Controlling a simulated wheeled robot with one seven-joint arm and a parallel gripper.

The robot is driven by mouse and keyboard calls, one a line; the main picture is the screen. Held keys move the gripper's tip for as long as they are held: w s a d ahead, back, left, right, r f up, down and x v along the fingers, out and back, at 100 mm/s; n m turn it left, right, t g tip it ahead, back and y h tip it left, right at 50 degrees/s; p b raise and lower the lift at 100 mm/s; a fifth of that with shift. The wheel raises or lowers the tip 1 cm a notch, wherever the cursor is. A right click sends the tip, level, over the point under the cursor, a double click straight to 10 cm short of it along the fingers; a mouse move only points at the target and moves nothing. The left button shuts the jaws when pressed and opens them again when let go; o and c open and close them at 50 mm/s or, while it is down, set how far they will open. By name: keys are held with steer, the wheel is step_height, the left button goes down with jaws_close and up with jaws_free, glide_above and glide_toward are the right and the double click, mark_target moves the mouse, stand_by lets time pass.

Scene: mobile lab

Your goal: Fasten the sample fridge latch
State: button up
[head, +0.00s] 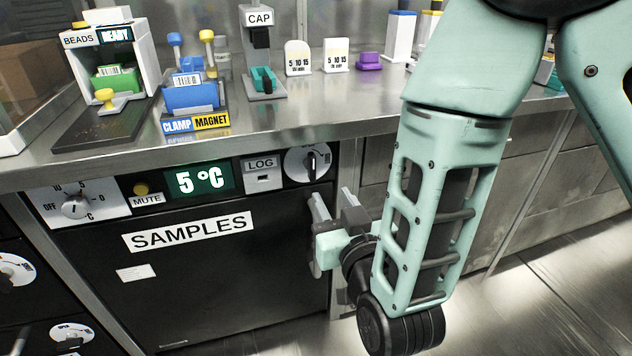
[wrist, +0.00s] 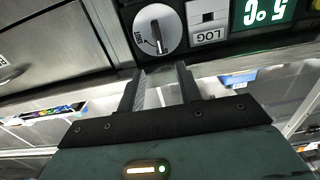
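The sample fridge is a black-fronted unit marked SAMPLES (head: 188,232), and its door looks closed. A round white plate with a dark upright turn handle (head: 311,163) sits at the top right of its panel, beside the LOG switch. This looks like the latch, and it also shows upside down in the wrist view (wrist: 157,36), its small lettering unclear. My gripper (head: 333,205) is just below and right of the plate in the head view. In the wrist view, my gripper's two fingers (wrist: 162,80) are apart with nothing between them, pointing towards the plate and apart from the handle.
The steel counter (head: 300,110) overhangs the panel, with a bead dispenser (head: 110,65), a blue clamp-magnet holder (head: 190,97) and a CAP device (head: 262,60) on it. A green 5 °C display (head: 198,180) and a left dial (head: 75,206) share the panel. Open floor (head: 540,285) lies right.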

mark_target(314, 164)
steer(key=x, duration=1)
steer(key=shift+w+b, duration=0.35)
steer(key=shift+b, duration=0.05)
jaws_close()
